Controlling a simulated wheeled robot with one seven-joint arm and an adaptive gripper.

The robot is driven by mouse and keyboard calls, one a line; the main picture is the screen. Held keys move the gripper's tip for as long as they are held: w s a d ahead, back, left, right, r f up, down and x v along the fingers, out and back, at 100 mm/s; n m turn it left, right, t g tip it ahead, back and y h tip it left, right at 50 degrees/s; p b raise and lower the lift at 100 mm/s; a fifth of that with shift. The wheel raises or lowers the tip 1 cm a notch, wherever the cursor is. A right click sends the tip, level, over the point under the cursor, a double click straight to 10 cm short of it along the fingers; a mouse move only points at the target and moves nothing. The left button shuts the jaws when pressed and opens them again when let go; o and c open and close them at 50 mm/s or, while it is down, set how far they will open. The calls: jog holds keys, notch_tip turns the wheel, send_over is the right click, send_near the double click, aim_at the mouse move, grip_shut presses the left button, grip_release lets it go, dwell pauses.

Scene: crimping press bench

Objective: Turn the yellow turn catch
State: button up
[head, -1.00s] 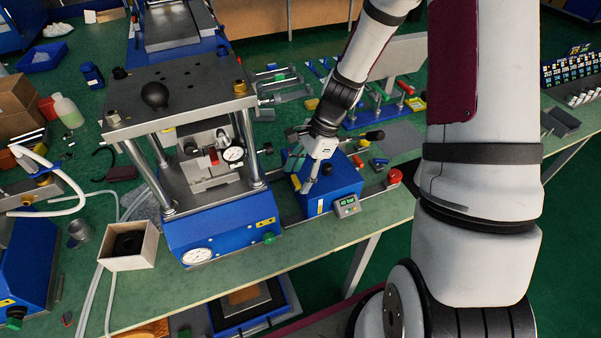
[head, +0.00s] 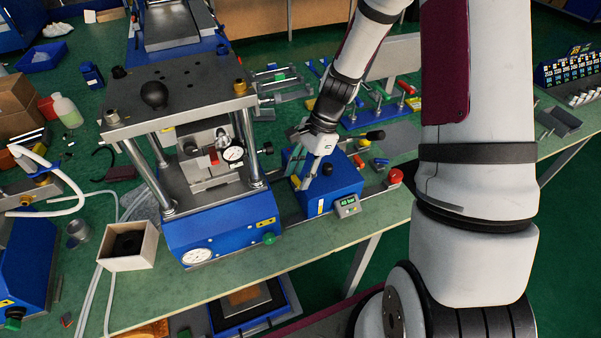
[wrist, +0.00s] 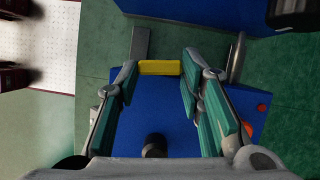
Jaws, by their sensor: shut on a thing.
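The yellow turn catch (wrist: 160,67) is a short bar on the blue block (wrist: 145,120), seen between my fingertips in the wrist view. My gripper (wrist: 159,72), with green pads, is shut on the catch, one finger at each of its ends. In the head view my gripper (head: 305,178) reaches down to the left part of the blue block (head: 343,185), beside the press. The catch is small there and partly hidden by my fingers. A black knob (wrist: 154,146) stands on the block in front of the catch.
The large press (head: 215,215) stands close on the left, with steel posts and a top plate. A red button (head: 395,177) and a small display (head: 347,206) sit to the right and front. Fixtures with handles (head: 380,110) stand behind. The front bench strip is mostly clear.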

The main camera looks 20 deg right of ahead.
jog(key=n, duration=0.2)
jog(key=n+g+b, duration=0.1)
jog(key=n, duration=0.1)
jog(key=shift+w+h, duration=0.4)
jog(key=n, duration=0.2)
jog(key=n+g+h, duration=0.1)
jog(key=n, duration=0.1)
jog(key=shift+w+g+b, duration=0.2)
jog(key=shift+g+b, duration=0.1)
jog(key=shift+b, duration=0.05)
jog(key=n, duration=0.1)
jog(key=n+h, duration=0.1)
jog(key=n, duration=0.2)
jog(key=shift+w+a+g+b, duration=0.1)
jog(key=shift+w+g+b, duration=0.15)
jog(key=shift+g+b, duration=0.15)
jog(key=shift+w+a+n+h, duration=0.15)
jog(key=shift+n+h, duration=0.75)
jog(key=shift+n, duration=1.3)
jog(key=o, duration=1.2)
jog(key=shift+c, duration=0.2)
